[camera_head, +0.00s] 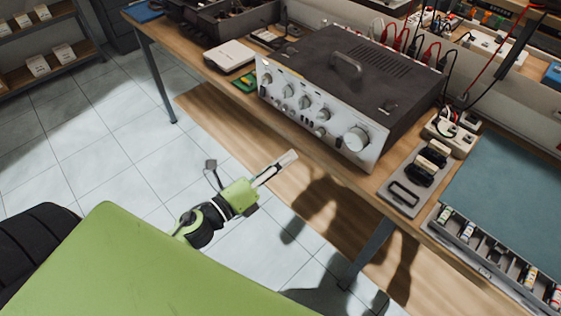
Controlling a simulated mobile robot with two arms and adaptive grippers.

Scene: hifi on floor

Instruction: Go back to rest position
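My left gripper (280,166) is at the end of my green arm, in the middle of the head view. It hangs over the floor and lower wood board in front of the workbench. A pale, narrow finger part points up and right. I cannot tell whether the fingers are open or shut, and I see no object in them. The gripper looks apart from the bench in the picture. My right gripper is out of view. A silver-fronted amplifier (318,112) with knobs and a dark top stands on the bench.
The wooden workbench (196,62) runs diagonally along the right, with a metal leg (367,252) near my arm. A grey tray (404,190), a teal mat (510,185) and a compartment tray (490,252) lie on it. Shelves (48,45) stand upper left. The tiled floor (95,140) between is clear.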

